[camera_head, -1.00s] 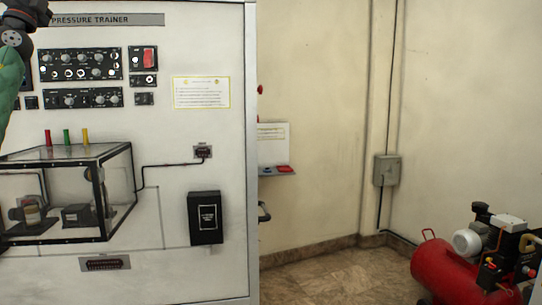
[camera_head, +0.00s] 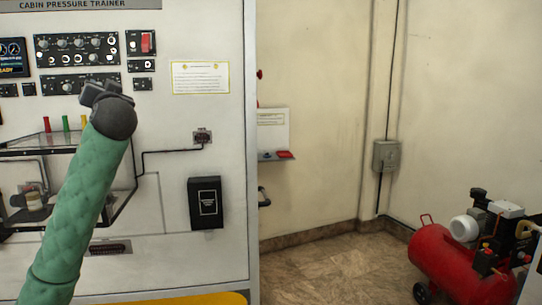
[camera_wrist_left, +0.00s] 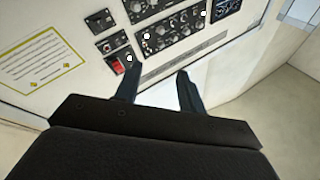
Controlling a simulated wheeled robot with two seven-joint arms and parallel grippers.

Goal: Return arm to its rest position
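My left arm, in a green quilted sleeve, rises from the lower left of the head view and ends in a dark wrist. My left gripper (camera_head: 98,88) is partly hidden by that wrist, in front of the white cabin pressure trainer (camera_head: 222,130). In the left wrist view its two dark fingers (camera_wrist_left: 159,80) are spread apart with nothing between them. The red switch (camera_head: 147,42) on the trainer also shows in the left wrist view (camera_wrist_left: 117,66), where one fingertip overlaps its edge. I cannot tell whether they touch. My right gripper is in neither view.
A glass case (camera_head: 125,206) juts from the trainer behind my arm. A black box (camera_head: 205,203) hangs to its right. A red compressor (camera_head: 447,262) stands at the far right. The floor (camera_head: 330,272) between is clear.

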